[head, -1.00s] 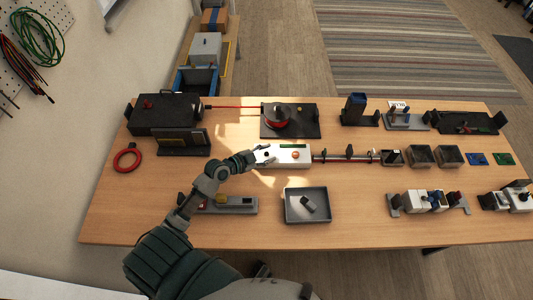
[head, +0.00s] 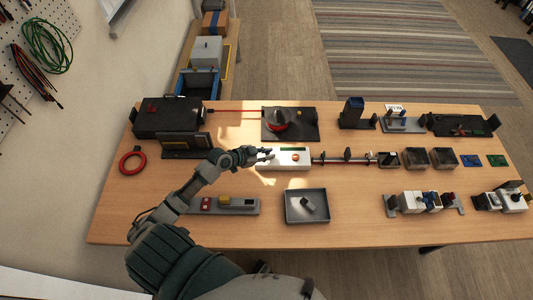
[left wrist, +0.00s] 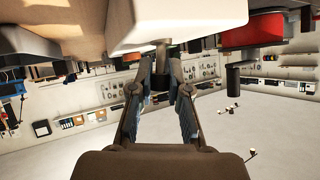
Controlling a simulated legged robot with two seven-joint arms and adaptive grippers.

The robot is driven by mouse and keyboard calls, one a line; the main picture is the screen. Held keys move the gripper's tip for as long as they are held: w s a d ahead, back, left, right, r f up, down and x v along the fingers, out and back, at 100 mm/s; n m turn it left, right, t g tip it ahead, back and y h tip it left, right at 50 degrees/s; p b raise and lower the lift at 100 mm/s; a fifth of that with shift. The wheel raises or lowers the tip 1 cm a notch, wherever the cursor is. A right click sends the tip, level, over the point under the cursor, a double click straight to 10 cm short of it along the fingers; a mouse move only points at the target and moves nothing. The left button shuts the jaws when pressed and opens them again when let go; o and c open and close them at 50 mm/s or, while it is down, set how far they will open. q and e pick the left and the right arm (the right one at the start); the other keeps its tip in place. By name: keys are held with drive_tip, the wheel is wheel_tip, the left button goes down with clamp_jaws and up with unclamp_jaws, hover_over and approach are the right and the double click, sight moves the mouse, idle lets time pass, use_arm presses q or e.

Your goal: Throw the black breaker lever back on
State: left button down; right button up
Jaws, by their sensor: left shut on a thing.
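The white breaker box (head: 292,163) sits mid-table, with an orange button and a green strip on top. It also shows, close up, in the left wrist view (left wrist: 180,22). A short dark lever (left wrist: 161,52) sticks out of the box in that view. My left gripper (head: 268,155) reaches in from the left to the box's left end. In the left wrist view its fingertips (left wrist: 160,84) are closed around the lever. In the head view the lever is too small to tell apart from the fingers. My right gripper is in neither current view.
A grey tray (head: 290,216) with a small grey block lies in front. A black unit (head: 168,115) and a red ring (head: 132,161) stand left, a black reel stand (head: 305,125) behind. Bare wood surrounds the tray.

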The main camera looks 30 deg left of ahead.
use_arm(q)
drive_tip(key=shift+w+a+r+n+g+h+p, duration=0.3)
drive_tip(key=shift+w+a+n+g+p, duration=0.15)
drive_tip(key=shift+w+n+g, duration=0.35)
drive_tip(key=shift+f+n+g, duration=0.15)
drive_tip(key=shift+n+g, duration=0.15)
drive_tip(key=shift+g, duration=0.4)
drive_tip(key=shift+w+a+n+g+h, duration=0.25)
drive_tip(key=shift+n+g+h, duration=0.15)
drive_tip(key=shift+h, duration=0.1)
drive_tip(key=shift+w+f+n+g+h, duration=0.2)
drive_tip(key=shift+n+g+h, duration=0.1)
drive_tip(key=shift+n+g, duration=0.15)
use_arm(e)
drive_tip(key=shift+s+d+f, duration=0.15)
drive_tip(key=shift+s+f, duration=0.05)
drive_tip(key=shift+s, duration=0.5)
drive_tip(key=shift+s+d+f, duration=0.15)
drive_tip(key=shift+s, duration=0.5)
drive_tip(key=shift+s+d+f, duration=0.15)
drive_tip(key=shift+s+f, duration=0.05)
drive_tip(key=shift+s, duration=0.5)
use_arm(q)
drive_tip(key=shift+a+g, duration=0.1)
drive_tip(key=shift+g, duration=0.15)
drive_tip(key=shift+r, duration=0.1)
